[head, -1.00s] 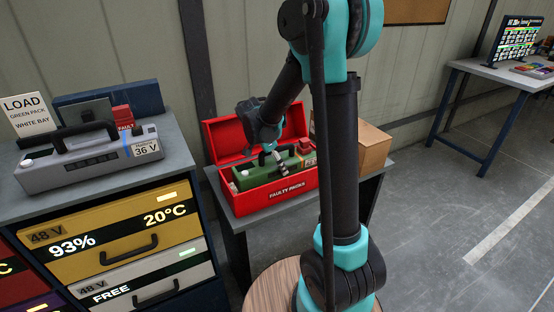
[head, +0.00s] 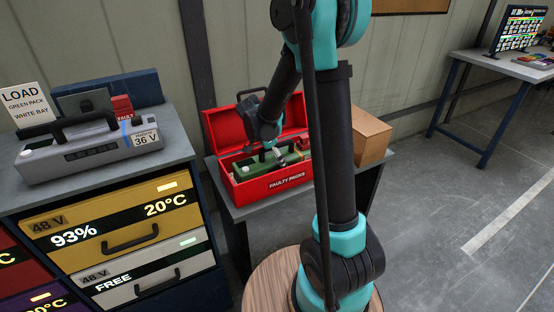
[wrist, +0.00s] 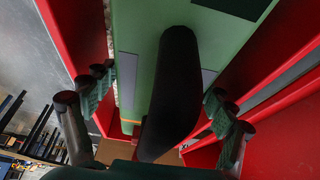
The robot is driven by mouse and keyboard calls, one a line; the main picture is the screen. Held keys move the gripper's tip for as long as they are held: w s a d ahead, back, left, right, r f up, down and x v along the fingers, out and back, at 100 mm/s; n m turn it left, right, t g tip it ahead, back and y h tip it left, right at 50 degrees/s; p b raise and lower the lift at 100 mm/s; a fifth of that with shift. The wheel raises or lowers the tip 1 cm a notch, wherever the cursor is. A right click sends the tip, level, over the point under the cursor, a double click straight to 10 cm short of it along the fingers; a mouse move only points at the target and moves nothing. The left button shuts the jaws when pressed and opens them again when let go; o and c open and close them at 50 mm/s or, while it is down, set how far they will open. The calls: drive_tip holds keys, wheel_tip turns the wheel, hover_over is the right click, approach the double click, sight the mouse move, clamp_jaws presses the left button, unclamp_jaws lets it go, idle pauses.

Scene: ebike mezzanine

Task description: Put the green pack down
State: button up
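The green pack (head: 262,164), with a black handle on top, sits inside the open red box (head: 272,189) labelled FAULTY PACKS. My gripper (head: 277,152) is low over the pack, partly hidden by my own arm. In the wrist view, the black handle (wrist: 172,95) of the green pack (wrist: 142,35) runs between the two fingers of my gripper (wrist: 160,98). The fingers are spread wide, with visible gaps between them and the handle. The red walls of the box (wrist: 82,40) rise close on both sides. The pack's underside is hidden.
The box stands on a small grey table (head: 243,212) beside a cardboard box (head: 372,138). At left, a cabinet (head: 180,160) carries a grey 36 V pack (head: 85,155) and a LOAD sign (head: 24,108). A desk (head: 500,72) with a monitor is far right. The right floor is clear.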

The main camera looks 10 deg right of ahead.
drive_tip(key=v, duration=1.2)
drive_tip(key=shift+r, duration=0.1)
